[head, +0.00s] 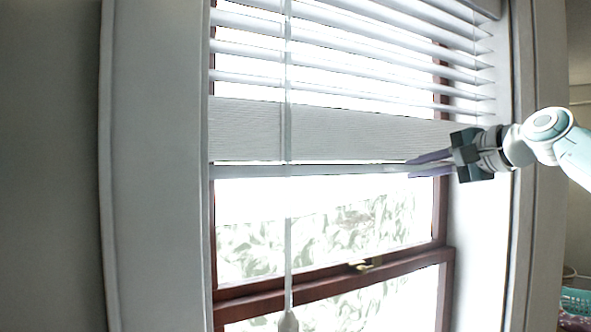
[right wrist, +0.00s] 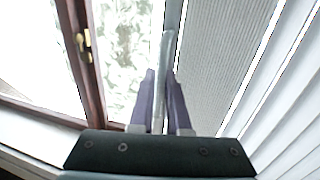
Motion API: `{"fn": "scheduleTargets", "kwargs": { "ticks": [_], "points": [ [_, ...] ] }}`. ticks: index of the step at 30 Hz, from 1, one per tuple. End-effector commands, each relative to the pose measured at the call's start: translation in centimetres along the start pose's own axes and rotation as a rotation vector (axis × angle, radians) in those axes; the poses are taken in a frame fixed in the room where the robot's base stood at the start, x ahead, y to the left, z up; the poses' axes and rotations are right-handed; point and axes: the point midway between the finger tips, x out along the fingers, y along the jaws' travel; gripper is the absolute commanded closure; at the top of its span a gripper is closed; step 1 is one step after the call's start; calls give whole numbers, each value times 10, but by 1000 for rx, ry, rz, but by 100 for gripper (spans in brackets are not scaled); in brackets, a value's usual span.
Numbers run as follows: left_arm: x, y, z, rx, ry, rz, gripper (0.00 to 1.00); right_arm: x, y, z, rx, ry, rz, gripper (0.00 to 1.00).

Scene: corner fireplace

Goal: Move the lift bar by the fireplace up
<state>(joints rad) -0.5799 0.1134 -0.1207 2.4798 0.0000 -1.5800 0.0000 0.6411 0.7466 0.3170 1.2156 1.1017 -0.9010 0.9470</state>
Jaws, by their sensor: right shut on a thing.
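The lift bar (head: 300,171) is a pale horizontal rail at the bottom of white window blinds. It hangs just under the stacked slats, about halfway up the window in the head view. My right gripper (head: 412,168) comes in from the right and is shut on the bar near its right end. In the right wrist view the bar (right wrist: 164,75) runs between the two purple fingers of the gripper (right wrist: 160,80). My left gripper is not in view.
Stacked slats (head: 300,130) and open slats (head: 350,60) hang above the bar. A thin cord or wand (head: 288,250) hangs in front of the window. The red-brown window frame (head: 330,286) has a brass latch (head: 366,265). A teal basket (head: 578,301) shows at lower right.

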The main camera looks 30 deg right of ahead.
Motion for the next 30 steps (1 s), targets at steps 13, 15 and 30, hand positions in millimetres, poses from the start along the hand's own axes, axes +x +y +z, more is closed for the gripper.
{"fn": "scheduleTargets", "kwargs": {
  "ticks": [13,15,30],
  "points": [
    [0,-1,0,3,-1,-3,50,-1,-4,-1,-1,5,-12,73],
    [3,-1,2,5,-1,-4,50,-4,-3,-2,-2,5,-12,73],
    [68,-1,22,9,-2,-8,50,-79,3,-1,-7,6,-14,73]
  ]
}}
